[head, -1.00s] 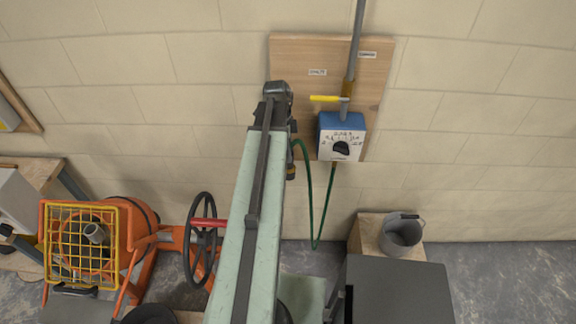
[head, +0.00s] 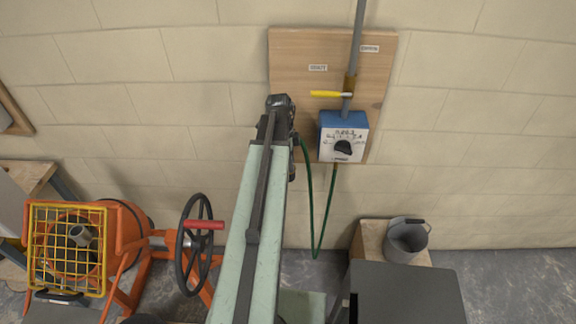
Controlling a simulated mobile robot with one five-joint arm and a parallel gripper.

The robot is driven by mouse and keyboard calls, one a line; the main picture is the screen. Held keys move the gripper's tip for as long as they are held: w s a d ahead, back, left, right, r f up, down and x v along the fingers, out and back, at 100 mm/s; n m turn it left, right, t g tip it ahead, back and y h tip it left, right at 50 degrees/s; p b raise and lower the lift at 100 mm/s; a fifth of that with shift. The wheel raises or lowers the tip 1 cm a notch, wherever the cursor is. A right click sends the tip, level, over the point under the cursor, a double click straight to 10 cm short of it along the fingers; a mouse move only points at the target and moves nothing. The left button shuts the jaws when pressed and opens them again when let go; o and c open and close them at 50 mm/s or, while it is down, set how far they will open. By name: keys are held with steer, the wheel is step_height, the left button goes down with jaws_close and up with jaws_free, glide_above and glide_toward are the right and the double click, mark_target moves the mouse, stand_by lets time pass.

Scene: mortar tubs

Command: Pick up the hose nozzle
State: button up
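The green hose (head: 311,205) runs down from the blue and white meter box (head: 343,137), loops low against the wall and rises to the end of my arm. The hose nozzle (head: 291,172) appears as a small dark piece pointing down at the hose's upper end, just right of my arm and partly covered by it. My gripper (head: 292,141) is at the far end of the pale green arm, close by the nozzle. Its fingers are mostly hidden behind the arm, so I cannot tell whether they touch or hold the nozzle.
A wooden board (head: 300,50) on the block wall carries a grey pipe and a yellow-handled valve (head: 331,94). An orange mixer (head: 125,235) with a black handwheel (head: 199,245) stands left. A grey bucket (head: 406,240) sits on a wooden stand at right, behind a dark panel (head: 408,293).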

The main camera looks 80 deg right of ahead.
jaws_close()
step_height(320, 180, up, 10)
steer(key=p, duration=1)
steer(key=shift+r, duration=0.1)
